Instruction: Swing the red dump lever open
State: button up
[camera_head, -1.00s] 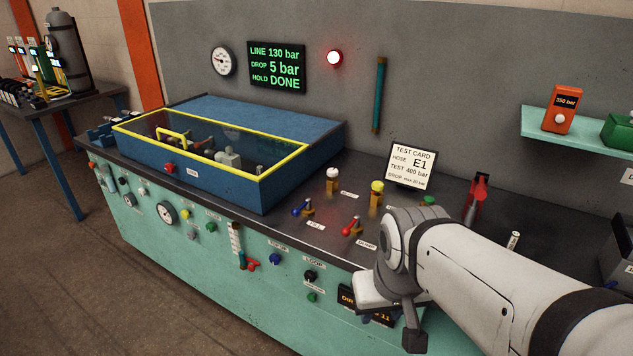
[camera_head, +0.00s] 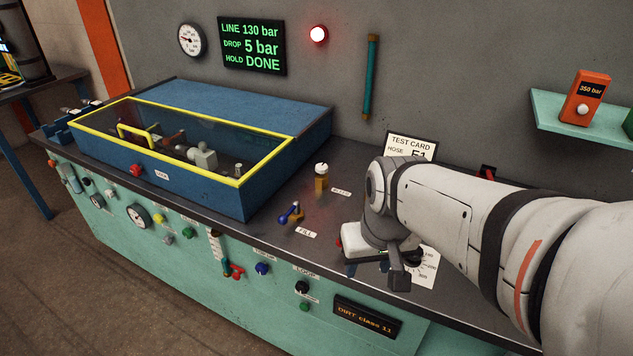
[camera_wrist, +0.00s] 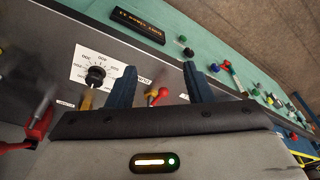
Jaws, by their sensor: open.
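The red dump lever (camera_wrist: 160,95) shows in the wrist view, with a red handle on a brass valve body. It lies between the two blue fingers of my gripper (camera_wrist: 159,70), which are open with a gap on both sides. I cannot tell how near the fingertips are to it in depth. The display (camera_head: 252,46) reads LINE 130 bar, DROP 5 bar, HOLD DONE.
The blue FILL lever (camera_head: 291,214) and a white-topped valve (camera_head: 321,178) stand left of my gripper. A black dial knob (camera_wrist: 95,75) and a red tool (camera_wrist: 38,130) are close in the wrist view. The blue test box (camera_head: 230,195) fills the bench's left. A red lamp (camera_head: 318,34) glows.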

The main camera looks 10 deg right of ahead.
jog(key=w+d+f+g+y+p, duration=0.1)
jog(key=w+f+p, duration=0.15)
jog(key=w, duration=0.65)
jog(key=w+d+f+g+y+p, duration=0.1)
jog(key=w+f+p, duration=0.15)
jog(key=w, duration=0.75)
jog(key=shift+m, duration=0.3)
jog(key=f, duration=0.2)
jog(key=a+f, duration=0.1)
jog(key=f, duration=0.5)
jog(key=shift+w+a+f, duration=0.1)
jog(key=shift+a+f, duration=0.1)
jog(key=shift+f, duration=0.05)
grip_shut()
jog(key=shift+a+r, duration=0.1)
jog(key=shift+a, duration=0.05)
